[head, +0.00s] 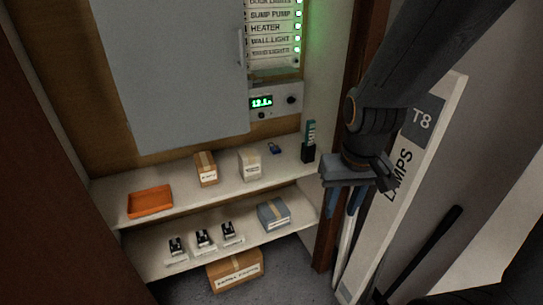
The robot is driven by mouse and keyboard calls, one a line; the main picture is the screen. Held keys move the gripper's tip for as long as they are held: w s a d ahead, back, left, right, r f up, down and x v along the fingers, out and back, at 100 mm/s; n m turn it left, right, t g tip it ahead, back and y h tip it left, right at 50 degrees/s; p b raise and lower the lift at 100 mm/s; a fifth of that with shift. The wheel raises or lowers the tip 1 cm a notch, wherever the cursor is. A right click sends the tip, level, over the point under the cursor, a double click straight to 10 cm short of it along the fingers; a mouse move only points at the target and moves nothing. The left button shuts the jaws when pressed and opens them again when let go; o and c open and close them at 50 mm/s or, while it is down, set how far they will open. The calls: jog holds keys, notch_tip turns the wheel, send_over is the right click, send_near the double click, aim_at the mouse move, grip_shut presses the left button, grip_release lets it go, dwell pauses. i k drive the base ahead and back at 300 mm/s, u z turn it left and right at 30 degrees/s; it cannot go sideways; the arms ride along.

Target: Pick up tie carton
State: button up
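Several cartons are in the cupboard, and I cannot read which one is the tie carton. A small brown taped carton (206,169) and a paler taped carton (250,165) stand on the upper shelf. A grey-blue box with a tan band (273,216) is on the lower shelf. My gripper (346,205) points down at the right, in front of the cupboard's right edge and apart from all these cartons. Its fingers look spread, with nothing seen held.
An orange tray (150,202) and a blue padlock-like item (274,148) are on the upper shelf. Several small black-and-white devices (204,240) stand on the lower shelf. A grey cabinet door (175,75) is above. A long "T8 LAMPS" carton (408,180) leans behind my arm.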

aim_at(249, 158)
jog(key=u, duration=0.3)
jog(key=i, duration=0.9)
jog(key=u, duration=0.85)
